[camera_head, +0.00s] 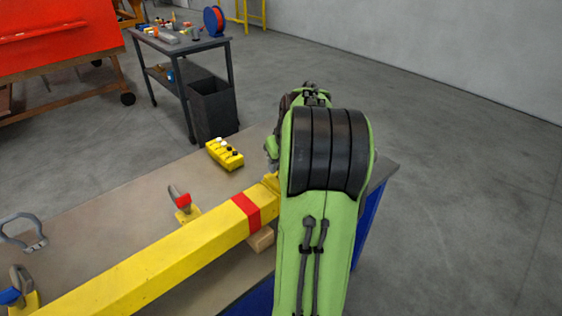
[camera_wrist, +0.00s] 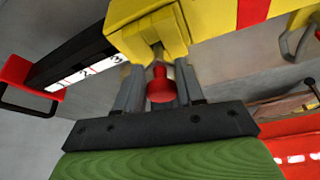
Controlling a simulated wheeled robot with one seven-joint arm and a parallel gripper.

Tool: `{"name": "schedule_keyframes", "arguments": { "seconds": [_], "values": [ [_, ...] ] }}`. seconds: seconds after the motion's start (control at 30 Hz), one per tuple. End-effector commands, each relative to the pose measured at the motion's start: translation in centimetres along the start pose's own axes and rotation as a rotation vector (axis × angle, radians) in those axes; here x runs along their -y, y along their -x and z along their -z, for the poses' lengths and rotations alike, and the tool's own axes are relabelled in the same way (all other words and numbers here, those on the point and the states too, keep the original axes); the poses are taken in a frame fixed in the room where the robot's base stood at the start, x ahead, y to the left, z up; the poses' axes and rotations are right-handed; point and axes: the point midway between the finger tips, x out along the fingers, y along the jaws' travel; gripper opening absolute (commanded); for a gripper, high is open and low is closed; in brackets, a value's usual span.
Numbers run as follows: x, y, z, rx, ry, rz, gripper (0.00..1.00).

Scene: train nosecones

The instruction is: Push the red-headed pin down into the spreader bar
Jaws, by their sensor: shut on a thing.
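The yellow spreader bar (camera_head: 150,265) with a red band runs diagonally across the bench in the head view; its far end is hidden behind my arm. In the wrist view the bar end (camera_wrist: 145,33) fills the top. The red-headed pin (camera_wrist: 160,87) is between the fingers of my gripper (camera_wrist: 160,82), its head towards my palm and a short shank towards the bar end. My gripper is shut on the red head. How deep the pin sits in the bar is not clear. In the head view my arm hides the gripper and pin.
A yellow pendant control (camera_head: 224,154) lies on the bench (camera_head: 110,215). Shackles with red (camera_head: 182,199) and blue (camera_head: 10,296) pins are beside the bar. A wooden block (camera_head: 261,239) is under the bar. A tool table (camera_head: 190,45) and dark bin (camera_head: 213,108) stand behind.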

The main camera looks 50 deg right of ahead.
Motion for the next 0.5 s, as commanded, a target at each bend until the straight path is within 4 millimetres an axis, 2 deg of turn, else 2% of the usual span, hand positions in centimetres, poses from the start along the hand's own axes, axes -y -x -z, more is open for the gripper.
{"name": "schedule_keyframes", "arguments": {
  "seconds": [0.5],
  "values": [
    [-0.01,-1.04,-0.42,0.0,0.0,0.0,0.02]
  ]
}}
